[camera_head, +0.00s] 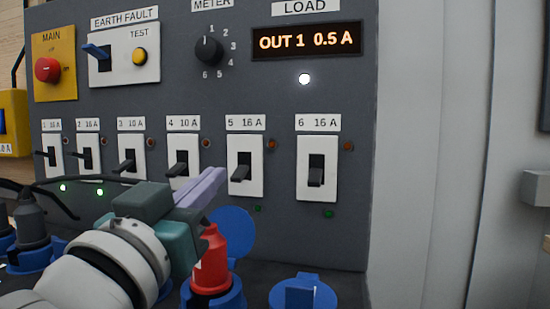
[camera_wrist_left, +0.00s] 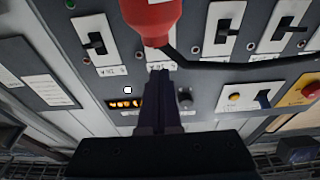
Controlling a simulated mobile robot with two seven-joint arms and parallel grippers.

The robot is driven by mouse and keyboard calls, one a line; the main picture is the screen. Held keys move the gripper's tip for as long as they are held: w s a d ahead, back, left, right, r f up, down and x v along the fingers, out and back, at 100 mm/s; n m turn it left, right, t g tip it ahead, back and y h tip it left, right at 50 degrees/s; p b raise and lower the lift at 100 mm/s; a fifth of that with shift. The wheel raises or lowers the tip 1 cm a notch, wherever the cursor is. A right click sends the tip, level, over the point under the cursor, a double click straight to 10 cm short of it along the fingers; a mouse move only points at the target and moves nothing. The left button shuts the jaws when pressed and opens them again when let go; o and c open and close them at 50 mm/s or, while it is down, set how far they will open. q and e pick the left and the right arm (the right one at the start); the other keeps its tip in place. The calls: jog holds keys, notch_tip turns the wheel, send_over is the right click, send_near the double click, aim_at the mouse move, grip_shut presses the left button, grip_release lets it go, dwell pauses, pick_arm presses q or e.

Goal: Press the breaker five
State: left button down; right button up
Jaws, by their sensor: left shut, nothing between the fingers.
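Breaker five (camera_head: 246,158) is a white plate labelled "5 16 A" with a black lever angled downward, in the lower breaker row of the grey panel. My left gripper (camera_head: 216,176) has its pale purple fingers together and empty. In the head view its tips appear just left of breaker five's lever, over the space between breakers four and five; I cannot tell whether they touch the panel. In the left wrist view, which is upside down, the fingers (camera_wrist_left: 160,75) reach up toward a breaker label, and a red plug (camera_wrist_left: 152,15) hides most of breaker five. My right gripper is not in view.
Breaker four (camera_head: 182,155) and breaker six (camera_head: 316,165) flank breaker five. A red plug (camera_head: 211,262) with a blue socket lid (camera_head: 233,232) stands below, close to my gripper. A black cable crosses the wrist view.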

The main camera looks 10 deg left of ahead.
pick_arm(q)
jog(key=shift+s+f, duration=1.1)
jog(key=shift+s, duration=0.25)
jog(key=shift+a, duration=0.1)
